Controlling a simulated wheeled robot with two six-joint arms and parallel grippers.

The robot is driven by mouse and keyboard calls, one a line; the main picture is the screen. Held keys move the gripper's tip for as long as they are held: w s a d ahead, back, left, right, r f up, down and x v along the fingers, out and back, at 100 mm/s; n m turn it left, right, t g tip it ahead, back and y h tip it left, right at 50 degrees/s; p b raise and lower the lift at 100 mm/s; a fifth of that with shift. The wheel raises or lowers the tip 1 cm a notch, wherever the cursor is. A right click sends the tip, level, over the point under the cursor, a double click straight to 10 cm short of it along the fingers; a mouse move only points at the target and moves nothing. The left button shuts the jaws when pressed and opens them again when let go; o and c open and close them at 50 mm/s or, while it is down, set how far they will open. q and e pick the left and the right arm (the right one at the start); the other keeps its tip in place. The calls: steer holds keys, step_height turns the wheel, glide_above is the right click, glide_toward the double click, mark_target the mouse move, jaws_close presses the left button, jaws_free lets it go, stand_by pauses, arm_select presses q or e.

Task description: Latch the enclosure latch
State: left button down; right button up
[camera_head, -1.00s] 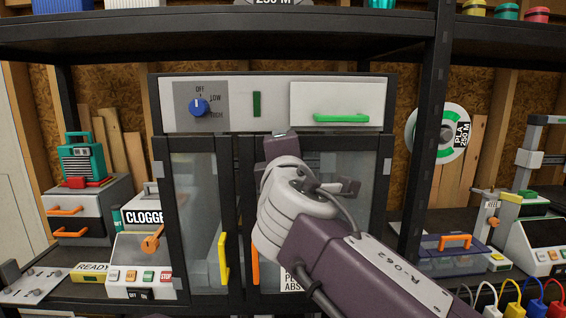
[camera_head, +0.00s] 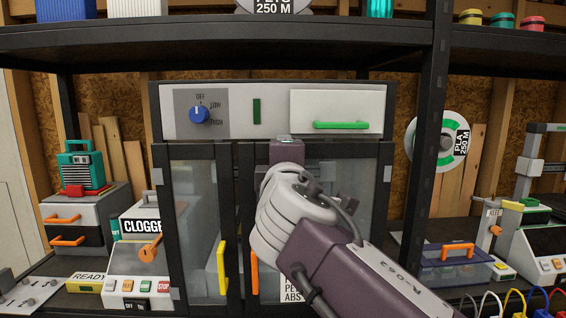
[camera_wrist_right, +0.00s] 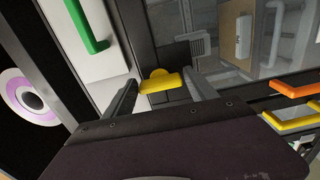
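The enclosure (camera_head: 245,170) stands on the shelf in the head view, with two glazed doors that look closed. A yellow latch (camera_wrist_right: 160,84) shows in the right wrist view on the dark frame by the doors, with a rounded hub and a short bar. My right gripper (camera_wrist_right: 161,88) is open, with one finger on each side of the latch and gaps visible; I cannot tell whether either finger touches it. In the head view my right arm hides the latch. My left gripper is in neither view.
A yellow door handle (camera_head: 222,264) and an orange one (camera_head: 254,272) stick out below my right wrist. A green drawer handle (camera_head: 341,125) is above right. The shelf's black upright (camera_head: 428,150) stands close to the right of the enclosure.

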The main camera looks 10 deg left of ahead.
steer(key=shift+o, duration=0.6)
steer(key=b+v, duration=0.1)
steer(key=v, duration=0.8)
